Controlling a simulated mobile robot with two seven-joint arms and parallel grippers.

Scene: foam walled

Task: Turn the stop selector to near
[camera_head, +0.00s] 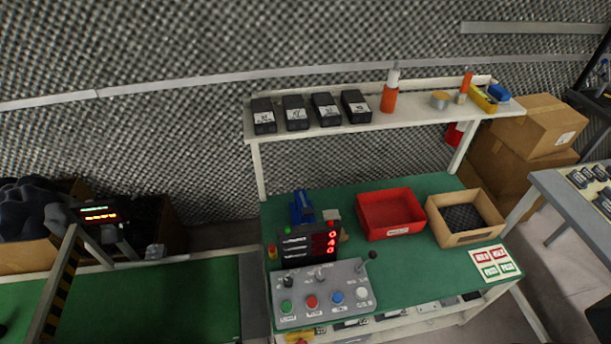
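The grey control box (348,299) sits at the front left of the green workbench. Its upper row has a small switch (288,281) at the left and another switch (319,275) near the middle. A black-knobbed lever (372,256) stands at its right back corner. Its lower row has a green button (286,307), a red button (311,302), a blue button (337,297) and a white button (362,293). The labels are too small to read, so I cannot tell which switch is the stop selector or where it points. Neither gripper is in view.
A dark display with red digits (309,243) stands behind the box. A red bin (390,214) and a cardboard tray (466,218) are on the green benchtop (420,262). A shelf (425,112) runs above. A green conveyor (150,305) lies at left.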

